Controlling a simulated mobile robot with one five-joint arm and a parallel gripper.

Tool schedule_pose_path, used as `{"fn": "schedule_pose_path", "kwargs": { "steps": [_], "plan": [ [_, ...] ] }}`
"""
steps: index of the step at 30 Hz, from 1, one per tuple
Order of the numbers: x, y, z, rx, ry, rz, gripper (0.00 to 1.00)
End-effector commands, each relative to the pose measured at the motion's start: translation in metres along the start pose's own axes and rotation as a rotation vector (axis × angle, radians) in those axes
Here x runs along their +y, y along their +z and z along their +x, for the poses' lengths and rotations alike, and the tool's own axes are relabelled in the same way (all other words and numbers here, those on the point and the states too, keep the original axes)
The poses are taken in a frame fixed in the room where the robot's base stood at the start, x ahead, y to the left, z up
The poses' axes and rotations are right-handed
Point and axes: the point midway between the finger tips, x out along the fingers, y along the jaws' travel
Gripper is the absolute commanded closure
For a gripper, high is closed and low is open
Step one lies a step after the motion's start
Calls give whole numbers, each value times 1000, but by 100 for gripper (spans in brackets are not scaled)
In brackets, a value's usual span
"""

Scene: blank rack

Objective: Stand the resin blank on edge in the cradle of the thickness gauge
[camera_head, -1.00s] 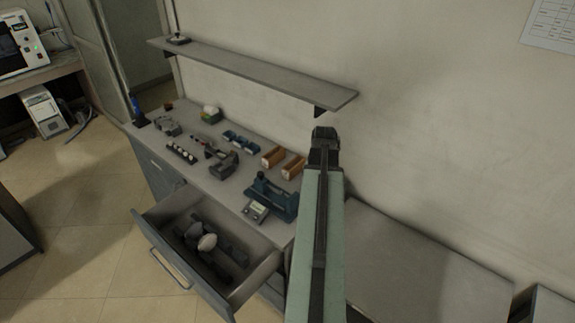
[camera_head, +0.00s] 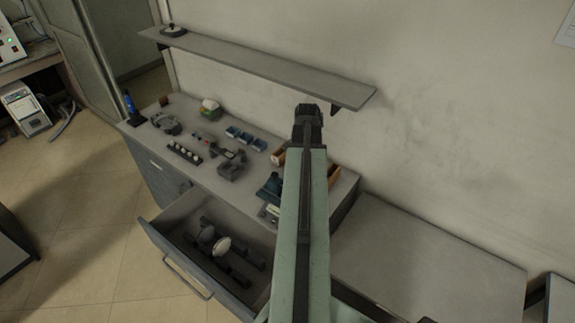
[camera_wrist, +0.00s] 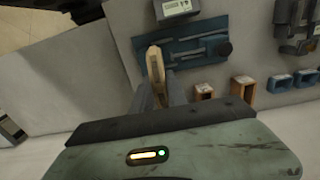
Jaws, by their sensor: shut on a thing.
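The resin blank (camera_wrist: 155,62) is a thin tan piece, seen nearly edge-on in the wrist view. My gripper (camera_wrist: 157,80) is shut on it, one dark finger on each side. The thickness gauge looks like the blue device (camera_wrist: 205,42) with a grey display box (camera_wrist: 176,8) beside it. The blank shows at the gauge's left end in the wrist view; I cannot tell whether they touch. In the head view my arm partly covers the blue gauge (camera_head: 270,187), and the blank and fingertips are hidden.
Two wooden holders (camera_wrist: 204,90) (camera_wrist: 240,87) and small blue trays (camera_wrist: 280,83) stand near the gauge. A drawer (camera_head: 185,262) is open at the bench front, with a whitish round thing (camera_head: 221,246) inside. A shelf (camera_head: 260,67) runs along the wall above.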

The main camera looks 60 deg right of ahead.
Motion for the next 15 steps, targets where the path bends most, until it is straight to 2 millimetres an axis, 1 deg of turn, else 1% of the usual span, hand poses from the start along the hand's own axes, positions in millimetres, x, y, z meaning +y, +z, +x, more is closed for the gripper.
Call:
{"fn": "schedule_pose_path", "kwargs": {
  "steps": [13,15],
  "plan": [
    [-8,6,0,0,0,-17,100],
    [-8,7,4,0,0,-17,100]
  ]
}}
